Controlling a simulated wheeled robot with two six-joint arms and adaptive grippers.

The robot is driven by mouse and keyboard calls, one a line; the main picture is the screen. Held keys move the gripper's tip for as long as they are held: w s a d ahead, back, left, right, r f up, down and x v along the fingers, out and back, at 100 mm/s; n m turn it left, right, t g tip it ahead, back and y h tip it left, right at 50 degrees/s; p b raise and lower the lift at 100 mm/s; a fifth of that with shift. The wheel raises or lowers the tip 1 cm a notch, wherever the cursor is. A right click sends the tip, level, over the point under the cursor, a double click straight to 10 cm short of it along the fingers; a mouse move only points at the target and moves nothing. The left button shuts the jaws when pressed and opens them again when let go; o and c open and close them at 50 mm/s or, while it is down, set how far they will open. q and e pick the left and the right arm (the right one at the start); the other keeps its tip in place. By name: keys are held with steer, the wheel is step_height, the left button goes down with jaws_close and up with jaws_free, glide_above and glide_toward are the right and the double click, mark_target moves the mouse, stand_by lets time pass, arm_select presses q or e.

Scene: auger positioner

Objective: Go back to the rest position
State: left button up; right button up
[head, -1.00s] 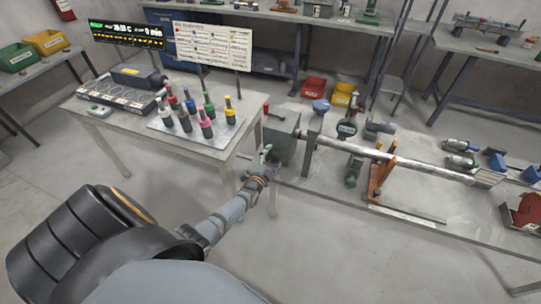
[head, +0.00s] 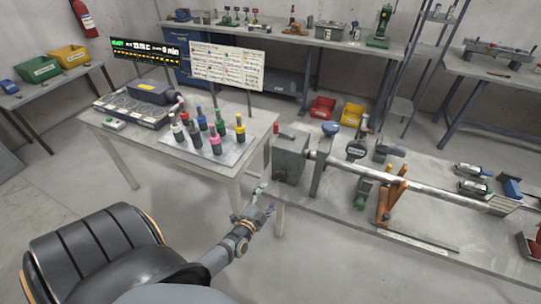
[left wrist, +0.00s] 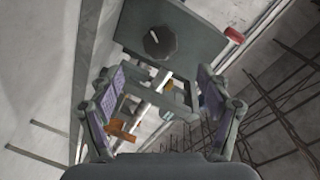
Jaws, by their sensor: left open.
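My left gripper (head: 257,199) is open and empty. It hangs in the air in front of the grey box (head: 289,160) at the left end of the auger fixture, apart from it. In the left wrist view the open gripper (left wrist: 163,88) has its two purple-padded fingers spread, with the grey box and its black knob (left wrist: 160,42) beyond them. The long metal shaft (head: 425,188) runs right from the box along the bench. My right gripper is in neither view.
A small table (head: 185,150) at left bears several coloured bottles and a sample device. The orange stand (head: 391,203) supports the shaft. The floor (head: 330,265) in front is clear.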

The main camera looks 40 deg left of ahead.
arm_select(q)
steer(key=shift+f, duration=0.1)
steer(key=s+d+f+n+g+h, duration=0.15)
steer(key=s+f+g, duration=0.25)
steer(key=s+f, duration=0.55)
steer(key=s+d+f+n+g+h, duration=0.1)
steer(key=s+d+f+n+g, duration=0.25)
steer(key=f, duration=1.05)
steer(key=s+d+f+n+g, duration=0.1)
steer(key=s+f+g, duration=0.3)
steer(key=s, duration=0.8)
steer(key=s+d+f+n+g, duration=0.1)
steer(key=s+f+n+g, duration=0.2)
steer(key=s+f, duration=0.4)
steer(key=s+b, duration=0.1)
steer(key=s, duration=0.5)
steer(key=shift+n+g, duration=0.3)
steer(key=shift+g, duration=0.05)
